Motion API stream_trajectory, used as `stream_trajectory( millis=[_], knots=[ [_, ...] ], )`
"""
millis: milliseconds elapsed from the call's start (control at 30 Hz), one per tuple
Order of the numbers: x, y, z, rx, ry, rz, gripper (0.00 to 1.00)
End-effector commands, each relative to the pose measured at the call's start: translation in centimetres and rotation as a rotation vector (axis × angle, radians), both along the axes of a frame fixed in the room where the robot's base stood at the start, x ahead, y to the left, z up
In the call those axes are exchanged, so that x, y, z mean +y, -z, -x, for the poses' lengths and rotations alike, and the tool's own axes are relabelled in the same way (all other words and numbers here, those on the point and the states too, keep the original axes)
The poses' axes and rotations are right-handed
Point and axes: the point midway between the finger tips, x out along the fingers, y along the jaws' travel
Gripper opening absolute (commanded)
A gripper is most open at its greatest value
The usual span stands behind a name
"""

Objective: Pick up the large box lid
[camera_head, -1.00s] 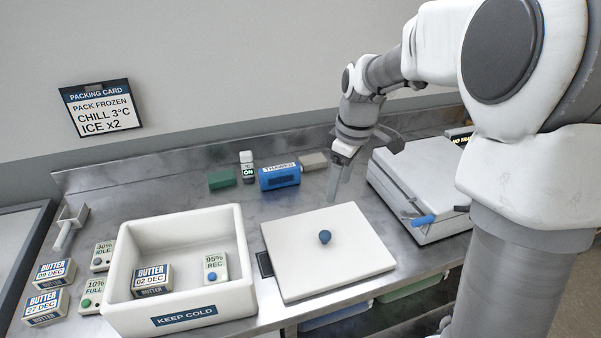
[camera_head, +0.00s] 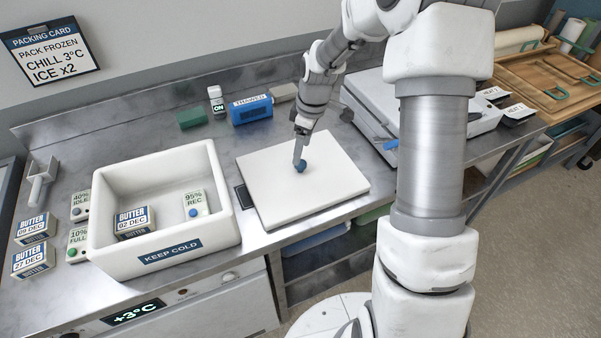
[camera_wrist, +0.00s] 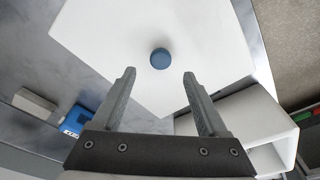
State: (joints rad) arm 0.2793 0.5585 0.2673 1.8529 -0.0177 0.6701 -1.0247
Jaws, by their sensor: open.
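The large box lid (camera_head: 270,191) is a flat white square panel lying on the steel counter, right of the white box. A round blue knob (camera_head: 300,166) stands up from its top. In the wrist view the lid (camera_wrist: 200,95) fills the middle, with the knob (camera_wrist: 160,58) ahead of and between my fingers. My gripper (camera_head: 299,155) is right at the knob in the head view, pointing down. In the wrist view my gripper (camera_wrist: 159,75) is open and empty between the fingers. A finger hides part of the knob in the head view.
The white KEEP COLD box (camera_head: 227,220) stands open to the left, with a butter pack (camera_head: 134,222) and a 95% REC block (camera_head: 195,203) inside. A blue roll-shaped thing (camera_head: 251,109) and a green block (camera_head: 191,118) lie behind. A white lidded case (camera_head: 370,100) stands behind right.

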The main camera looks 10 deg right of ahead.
Motion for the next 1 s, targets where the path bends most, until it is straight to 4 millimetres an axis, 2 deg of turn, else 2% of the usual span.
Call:
stream_trajectory(
  millis=[167, 400, 733, 767, 1000],
  knots=[
    [0.0, 1.4, 0.1, 0.004, 0.0, 0.0, 0.76],
    [0.2, 4.8, 0.0, 0.002, 0.0, 0.0, 0.76],
    [0.2, 5.4, -0.1, -0.001, 0.0, 0.001, 0.76],
    [0.2, 5.4, -0.1, -0.001, 0.0, 0.001, 0.72],
    [0.2, 5.4, -0.1, -0.001, 0.0, 0.001, 0.29]
  ],
)
